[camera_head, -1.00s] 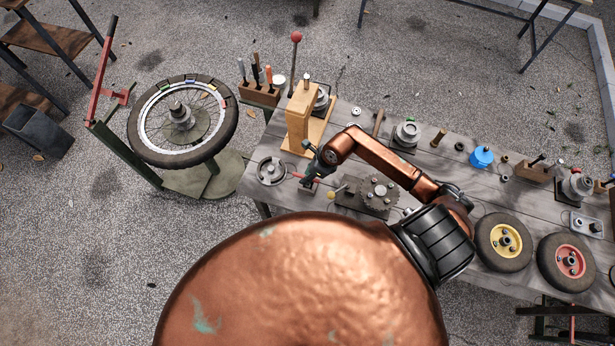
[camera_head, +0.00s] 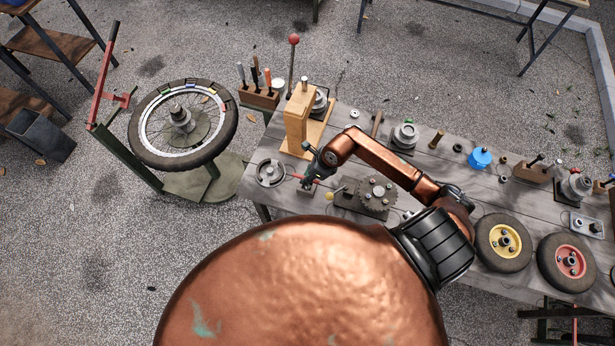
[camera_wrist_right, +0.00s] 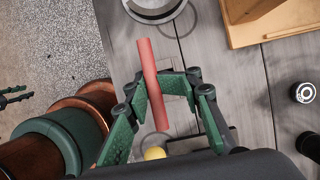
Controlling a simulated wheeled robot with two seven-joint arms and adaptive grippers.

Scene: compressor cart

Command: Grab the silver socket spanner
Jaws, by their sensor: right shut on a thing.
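My right gripper (camera_head: 312,176) is low over the near left end of the bench. In the right wrist view its green fingers (camera_wrist_right: 167,85) are around a red bar (camera_wrist_right: 147,65), which shows at the gripper in the head view (camera_head: 300,177). The gripper is shut on this bar. The bar's lower end lies close to a small frame on the bench, and I cannot tell if they touch. I cannot clearly pick out a silver socket spanner. Small dark green prongs (camera_wrist_right: 14,97) at the wrist view's left edge may be my left gripper, too small to judge.
A round metal part (camera_head: 270,172) lies left of the gripper. A wooden stand (camera_head: 298,120) rises behind it. A gear plate (camera_head: 377,194) lies to the right, with a yellow knob (camera_head: 329,196) near the gripper. Bare planks lie between the parts further right.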

